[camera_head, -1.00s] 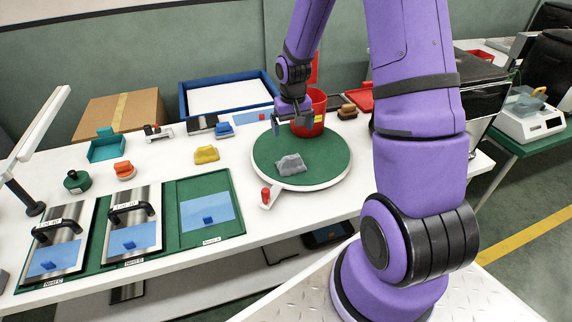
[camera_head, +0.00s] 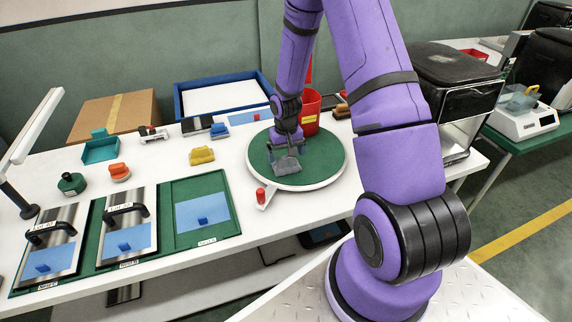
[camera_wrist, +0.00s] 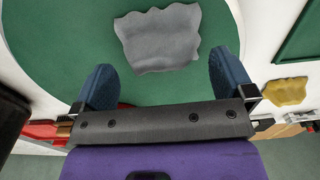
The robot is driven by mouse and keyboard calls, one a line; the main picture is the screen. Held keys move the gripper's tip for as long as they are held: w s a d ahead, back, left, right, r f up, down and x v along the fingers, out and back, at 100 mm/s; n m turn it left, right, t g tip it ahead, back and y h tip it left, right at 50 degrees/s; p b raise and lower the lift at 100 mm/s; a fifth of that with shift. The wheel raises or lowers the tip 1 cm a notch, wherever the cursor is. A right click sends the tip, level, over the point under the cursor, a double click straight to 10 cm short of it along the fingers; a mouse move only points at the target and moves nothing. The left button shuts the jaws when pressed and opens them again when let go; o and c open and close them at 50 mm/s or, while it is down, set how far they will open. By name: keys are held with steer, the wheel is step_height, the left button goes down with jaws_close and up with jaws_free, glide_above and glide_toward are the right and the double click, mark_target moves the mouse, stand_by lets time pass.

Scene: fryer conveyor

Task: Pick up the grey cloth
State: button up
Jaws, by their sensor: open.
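The grey cloth (camera_head: 287,165) lies crumpled on the green top of the round turntable (camera_head: 325,167). In the wrist view the cloth (camera_wrist: 159,38) lies ahead of my gripper (camera_wrist: 160,72), between the lines of its two blue fingers. The fingers are wide apart with nothing between them, and I see no contact with the cloth. In the head view my gripper (camera_head: 288,146) is right above the cloth, pointing down, and partly hides it.
A red bin (camera_head: 310,112) stands close behind the turntable. A small red-knobbed peg (camera_head: 261,196) is at its front left edge. A yellow cloth-like item (camera_head: 202,155) lies to the left. Panels with black handles (camera_head: 127,225) fill the front left.

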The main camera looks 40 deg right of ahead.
steer(key=shift+f, duration=1.3)
steer(key=shift+c, duration=0.2)
steer(key=c, duration=0.9)
steer(key=shift+r, duration=0.15)
